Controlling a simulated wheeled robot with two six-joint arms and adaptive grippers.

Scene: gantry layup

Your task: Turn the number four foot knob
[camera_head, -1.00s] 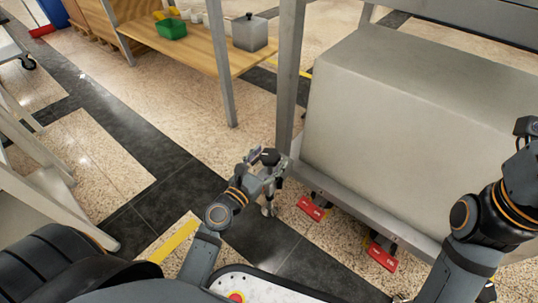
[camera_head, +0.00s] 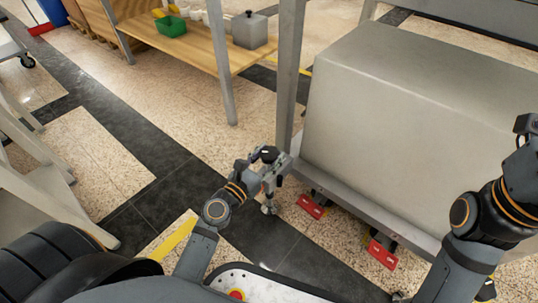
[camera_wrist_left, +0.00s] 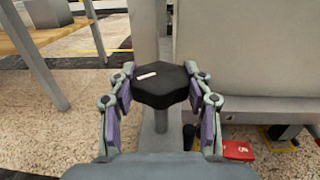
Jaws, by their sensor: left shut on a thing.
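The foot knob (camera_wrist_left: 162,85) is black and many-sided, with a white mark on its top, on a grey stem at the corner leg of the gantry frame. My left gripper (camera_wrist_left: 162,106) has its fingers on both sides of the knob and is shut on it. In the head view the knob (camera_head: 270,153) shows at the tip of my left gripper (camera_head: 266,168), low beside the frame leg. A number on the knob cannot be read. My right arm is at the right edge of the head view; its fingers are not clearly visible.
A large grey block (camera_head: 400,110) sits on the frame to the right. Red pedals (camera_head: 311,205) stick out below its edge. A wooden shelf (camera_head: 190,45) with a green bin (camera_head: 171,26) and a grey box (camera_head: 249,30) stands behind.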

